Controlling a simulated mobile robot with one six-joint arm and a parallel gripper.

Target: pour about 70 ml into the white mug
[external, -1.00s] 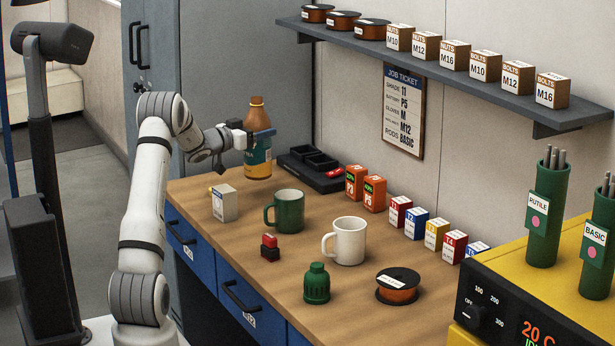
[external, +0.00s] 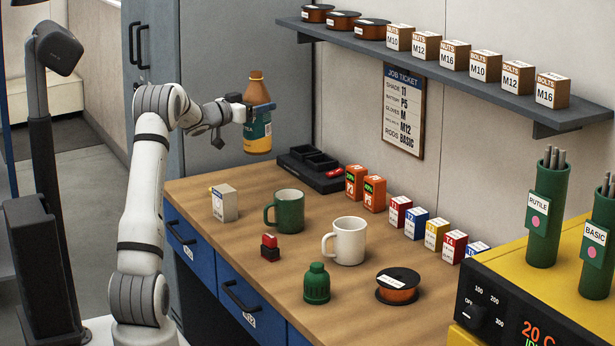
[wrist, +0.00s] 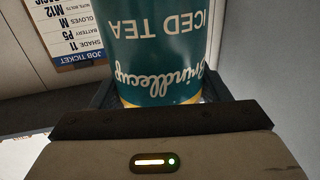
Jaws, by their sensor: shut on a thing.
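My gripper (external: 262,107) is shut on a brown bottle (external: 257,132) with a teal and yellow label. It holds the bottle upright in the air above the far left part of the bench. In the wrist view the label of the bottle (wrist: 160,50) reads "ICED TEA" upside down. The white mug (external: 350,241) stands upright on the bench, to the right of and nearer than the bottle. Its handle points left. The inside of the mug is too small to judge.
A green mug (external: 290,212) stands between the bottle and the white mug. A white box (external: 224,203), a red and black block (external: 270,248), a green bottle-shaped item (external: 317,285) and a wire spool (external: 398,287) stand around. Small boxes (external: 375,193) line the wall. A shelf (external: 440,68) hangs above.

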